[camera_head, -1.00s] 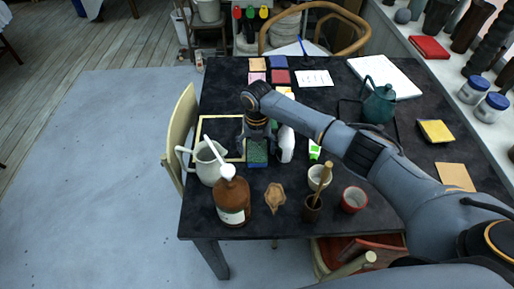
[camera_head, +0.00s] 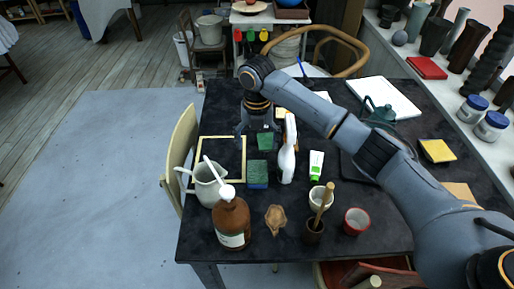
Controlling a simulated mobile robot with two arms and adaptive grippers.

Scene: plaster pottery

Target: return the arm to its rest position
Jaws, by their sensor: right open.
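My right arm reaches in from the right over the dark table (camera_head: 400,232). My right gripper (camera_head: 257,138) points down over the table, its fingers apart, just beyond a green-and-blue sponge-like block (camera_head: 257,175). It is clear of that block and nothing shows held in it. A green patch (camera_head: 265,141) shows between or behind the fingers; I cannot tell what it is. My left gripper is not in view.
A white bottle (camera_head: 287,160) stands close to the right of the gripper. A white pitcher (camera_head: 206,188), brown pump bottle (camera_head: 232,222), cups (camera_head: 356,221) and a teal teapot (camera_head: 379,113) stand around. A yellow-edged frame (camera_head: 216,143) lies left.

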